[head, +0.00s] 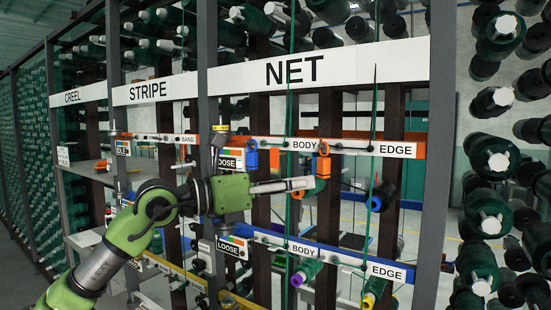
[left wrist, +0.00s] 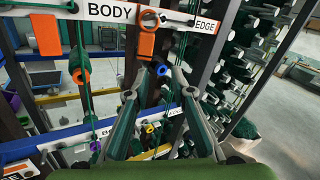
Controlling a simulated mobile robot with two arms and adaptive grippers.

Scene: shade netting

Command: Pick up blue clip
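A blue clip (head: 252,160) hangs on the upper white rail, left of the BODY label, in the head view. My left gripper (head: 308,184) is below that rail, to the right of the blue clip and lower than it. In the left wrist view its two fingers (left wrist: 160,76) are spread apart with nothing held between them. An orange clip (head: 322,166) hangs just above the fingertips; it also shows in the left wrist view (left wrist: 147,40). My right gripper is not in view.
An orange-ringed spool (head: 298,193) and a blue-ringed spool (head: 376,203) are close to my fingers. Green threads run vertically here. A lower blue rail (head: 330,255) and dark posts stand around.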

